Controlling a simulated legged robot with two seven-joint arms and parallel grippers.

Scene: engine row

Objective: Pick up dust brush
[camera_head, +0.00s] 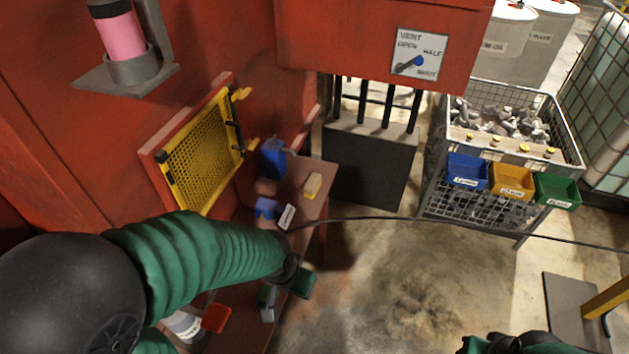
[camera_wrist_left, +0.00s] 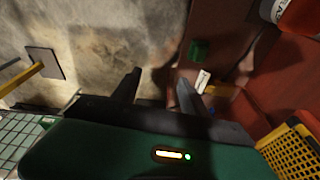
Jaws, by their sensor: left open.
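I cannot single out the dust brush with certainty. A small cream-yellow block (camera_head: 313,185) lies on the far end of the red-brown ledge (camera_head: 318,170); whether it is the brush is unclear. A blue item (camera_head: 266,207) and a white tag (camera_head: 287,217) lie nearer, and the tag also shows in the left wrist view (camera_wrist_left: 202,80). My left arm reaches over the ledge and hides part of it. My left gripper (camera_wrist_left: 157,82) is open, with nothing seen between its dark fingers. Something dark and green of my right arm shows at the bottom edge of the head view.
A yellow mesh panel (camera_head: 203,148) stands on the red wall beside the ledge. A blue item (camera_head: 275,158) stands near it. A red item (camera_head: 215,318) and a white container (camera_head: 184,325) are nearer me. A cable (camera_head: 420,219) crosses the open floor. A wire crate (camera_head: 575,142) stands right.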

